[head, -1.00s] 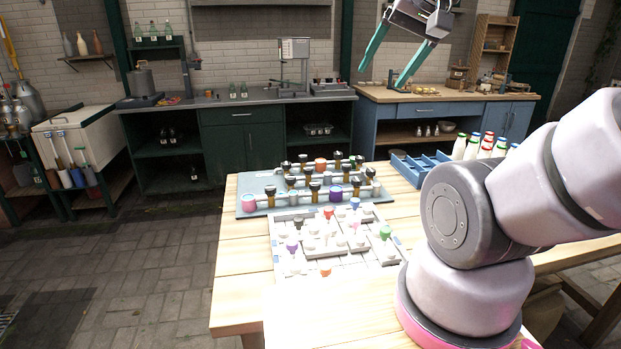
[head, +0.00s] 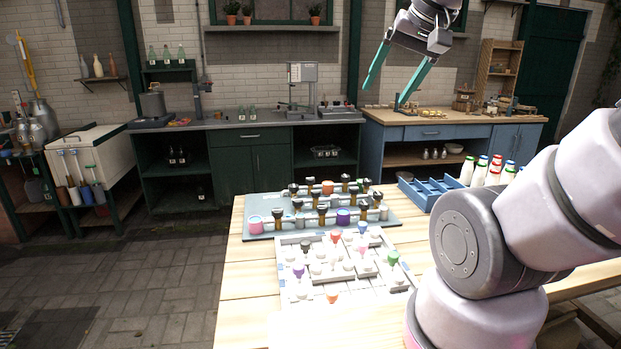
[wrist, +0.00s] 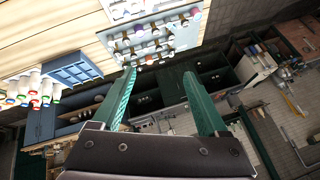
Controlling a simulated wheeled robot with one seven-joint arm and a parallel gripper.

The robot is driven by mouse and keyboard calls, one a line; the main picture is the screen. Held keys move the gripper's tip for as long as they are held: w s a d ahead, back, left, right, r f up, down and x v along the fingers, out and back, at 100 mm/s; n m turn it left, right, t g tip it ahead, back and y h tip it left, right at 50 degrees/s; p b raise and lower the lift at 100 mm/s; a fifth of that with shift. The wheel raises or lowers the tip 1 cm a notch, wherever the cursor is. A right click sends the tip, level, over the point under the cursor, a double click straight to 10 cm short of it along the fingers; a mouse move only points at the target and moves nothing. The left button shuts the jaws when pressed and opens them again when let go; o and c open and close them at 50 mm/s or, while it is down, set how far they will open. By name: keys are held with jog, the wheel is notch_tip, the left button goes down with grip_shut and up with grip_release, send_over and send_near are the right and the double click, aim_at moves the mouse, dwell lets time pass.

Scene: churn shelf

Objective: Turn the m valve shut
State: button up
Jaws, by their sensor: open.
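Several small valves with dark, purple and orange knobs stand in rows on a grey-blue valve board (head: 395,222) on the wooden table. I cannot read any letter, so I cannot tell which is the m valve. The valve board also shows in the wrist view (wrist: 178,42). In front of it lies a pale panel (head: 290,240) with several coloured knobs. My gripper (head: 390,72) has green fingers spread wide and empty. It hangs high, beyond and above the table, apart from the board. In the wrist view my gripper (wrist: 160,90) is also open with nothing between its fingers.
A blue divided crate (head: 430,190) stands right of the valve board, next to several white bottles with coloured caps (head: 490,170). A blue bench (head: 400,145) and dark green cabinets (head: 250,165) line the back wall. The table's front left is clear.

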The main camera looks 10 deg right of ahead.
jog(key=w+a+r+n+g, duration=0.1)
jog(key=w+r+n, duration=0.15)
jog(key=w, duration=0.65)
jog(key=n+g+h, duration=0.2)
jog(key=n+g, duration=0.4)
jog(key=n, duration=0.4)
send_over(310, 178)
notch_tip(310, 178, down, 31)
notch_tip(310, 178, down, 11)
jog(key=shift+s+f, duration=0.1)
